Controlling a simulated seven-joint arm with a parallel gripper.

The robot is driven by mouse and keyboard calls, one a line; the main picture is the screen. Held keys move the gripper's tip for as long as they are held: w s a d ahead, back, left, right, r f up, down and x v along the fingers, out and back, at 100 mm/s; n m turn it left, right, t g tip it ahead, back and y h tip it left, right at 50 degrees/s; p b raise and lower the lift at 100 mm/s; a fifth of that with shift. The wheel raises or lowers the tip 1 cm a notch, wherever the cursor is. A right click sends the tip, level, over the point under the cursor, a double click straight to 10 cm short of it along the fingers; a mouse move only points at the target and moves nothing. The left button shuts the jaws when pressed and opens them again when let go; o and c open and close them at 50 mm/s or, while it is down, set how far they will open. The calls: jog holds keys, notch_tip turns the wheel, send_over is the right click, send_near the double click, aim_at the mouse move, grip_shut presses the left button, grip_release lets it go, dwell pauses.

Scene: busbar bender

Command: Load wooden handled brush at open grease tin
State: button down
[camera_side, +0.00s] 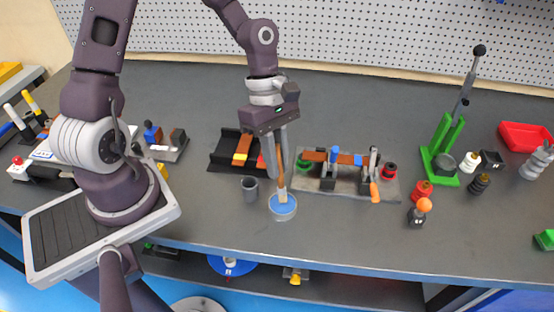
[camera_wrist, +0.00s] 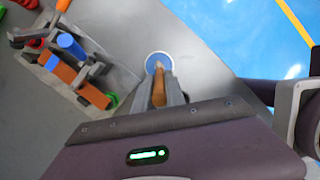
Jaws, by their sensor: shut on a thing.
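My gripper (camera_side: 274,168) points down and is shut on the wooden handled brush (camera_side: 281,172). The brush is upright, with its brown handle between the fingers and its pale lower end at the open grease tin (camera_side: 283,207). The tin is a low round can with blue contents, near the front of the bench. In the wrist view the brush handle (camera_wrist: 159,93) lies between the fingers, and the blue tin (camera_wrist: 158,61) shows just beyond the tips. I cannot tell whether the bristles touch the grease.
A dark grey cup (camera_side: 250,189) stands just left of the tin. The bender fixture (camera_side: 350,183) with a copper bar and clamps is close on the right. A black tray (camera_side: 226,153) with bars lies behind. A green lever press (camera_side: 440,150) stands farther right. The bench's front edge is near.

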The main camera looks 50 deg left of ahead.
jog(key=shift+f, duration=0.5)
dwell(0.4)
dwell(0.4)
jog(key=shift+r, duration=3.55)
